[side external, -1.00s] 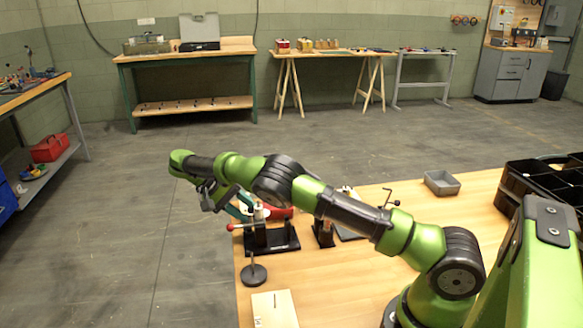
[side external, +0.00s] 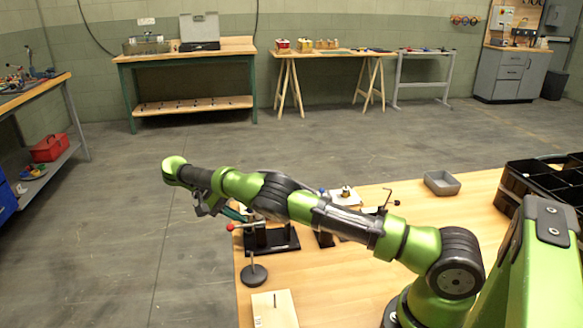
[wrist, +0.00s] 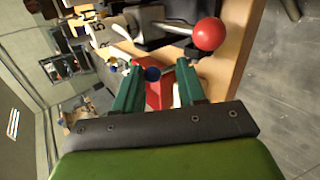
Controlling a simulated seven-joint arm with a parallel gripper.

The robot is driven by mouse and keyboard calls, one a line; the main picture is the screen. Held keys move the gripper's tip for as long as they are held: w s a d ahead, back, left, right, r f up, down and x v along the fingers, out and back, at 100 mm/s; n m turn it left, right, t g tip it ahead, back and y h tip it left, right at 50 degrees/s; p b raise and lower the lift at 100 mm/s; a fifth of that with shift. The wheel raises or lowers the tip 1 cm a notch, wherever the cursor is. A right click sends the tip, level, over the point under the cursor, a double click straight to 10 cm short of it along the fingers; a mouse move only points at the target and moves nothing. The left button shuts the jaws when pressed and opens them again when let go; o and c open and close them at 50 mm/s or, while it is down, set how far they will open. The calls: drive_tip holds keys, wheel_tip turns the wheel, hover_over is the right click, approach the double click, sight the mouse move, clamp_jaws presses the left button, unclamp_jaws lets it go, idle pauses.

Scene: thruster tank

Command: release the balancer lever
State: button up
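A lever with a red ball knob (side external: 230,227) sticks out to the left of a black-based stand (side external: 284,241) at the table's far left part. The red knob (wrist: 209,33) is large in the wrist view, with its metal rod running left from it. My gripper (side external: 236,213) is above and close to this stand in the side view. In the wrist view my gripper (wrist: 160,67) has its two green fingers apart, and the red knob is outside them, beyond the right finger. A blue knob (wrist: 152,74) shows in the gap, seemingly farther off. I cannot tell whether the fingers touch anything.
A round-based post (side external: 254,275) and a pale wooden block (side external: 274,309) stand near the table's left edge. A grey tray (side external: 442,183) and a black divided crate (side external: 545,185) are at the right. A red object (wrist: 158,95) lies beyond the fingers.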

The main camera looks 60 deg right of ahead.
drive_tip(key=o, duration=0.4)
drive_tip(key=shift+f, duration=0.1)
drive_tip(key=shift+c, duration=0.2)
drive_tip(key=shift+s+r+t, duration=0.1)
drive_tip(key=shift+r+t, duration=0.1)
drive_tip(key=shift+t, duration=0.1)
